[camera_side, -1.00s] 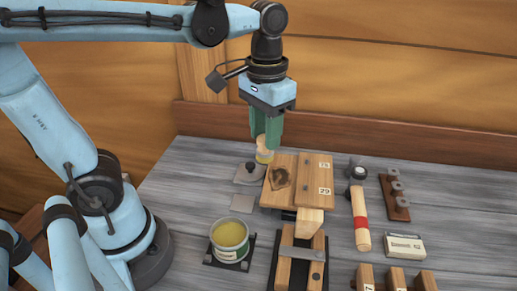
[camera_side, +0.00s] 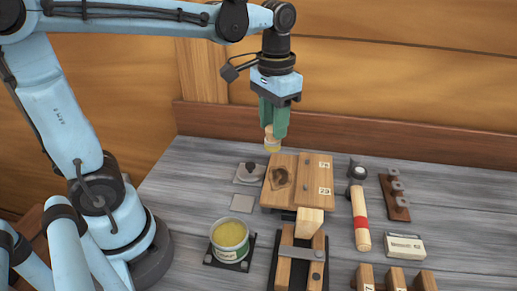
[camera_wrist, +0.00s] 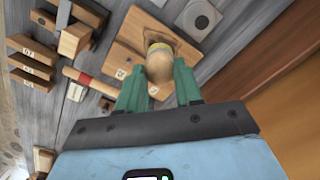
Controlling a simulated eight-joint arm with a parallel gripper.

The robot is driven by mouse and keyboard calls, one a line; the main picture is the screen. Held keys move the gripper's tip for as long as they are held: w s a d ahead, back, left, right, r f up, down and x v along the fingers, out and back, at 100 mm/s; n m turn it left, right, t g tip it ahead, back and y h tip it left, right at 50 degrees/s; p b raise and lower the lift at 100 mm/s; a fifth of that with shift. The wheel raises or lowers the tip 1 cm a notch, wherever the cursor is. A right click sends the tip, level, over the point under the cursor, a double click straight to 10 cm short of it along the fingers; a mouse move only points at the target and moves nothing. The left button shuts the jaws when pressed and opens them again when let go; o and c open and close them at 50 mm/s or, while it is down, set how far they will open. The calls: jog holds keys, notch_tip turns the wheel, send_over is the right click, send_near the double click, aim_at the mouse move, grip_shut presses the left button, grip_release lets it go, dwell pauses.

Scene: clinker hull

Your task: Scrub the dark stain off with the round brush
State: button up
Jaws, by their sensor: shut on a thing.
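My gripper (camera_side: 272,132) is shut on the round brush (camera_side: 272,145), which has a pale wooden handle and a yellowish bristle end pointing down. The brush is held in the air, just above and behind the far left edge of the wooden board (camera_side: 311,174). The dark stain (camera_side: 280,177) is a brown patch on the left half of the board, in front of the brush. In the wrist view the brush (camera_wrist: 160,65) sits between the green fingers and hides part of the stain (camera_wrist: 152,35).
An open tin (camera_side: 230,238) stands on a dark base at front left. A grey plate with a knob (camera_side: 249,172) and a small grey square (camera_side: 242,203) lie left of the board.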

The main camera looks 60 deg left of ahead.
jog(key=shift+s+d+f, duration=0.2)
jog(key=shift+d+f, duration=0.45)
jog(key=shift+f, duration=1)
jog(key=shift+s+d+f, duration=0.15)
jog(key=shift+d+f, duration=0.45)
jog(key=shift+f, duration=1)
jog(key=shift+s+d+f, duration=0.2)
jog(key=shift+d+f, duration=0.45)
jog(key=shift+f, duration=1)
jog(key=shift+w+a+r, duration=0.15)
jog(key=shift+r, duration=0.1)
jog(key=shift+c, duration=0.4)
jog(key=shift+w+a+f, duration=0.2)
jog(key=shift+w+a, duration=3.4)
jog(key=shift+s+d, duration=3.75)
jog(key=shift+w+a, duration=3.8)
jog(key=shift+r, duration=4.05)
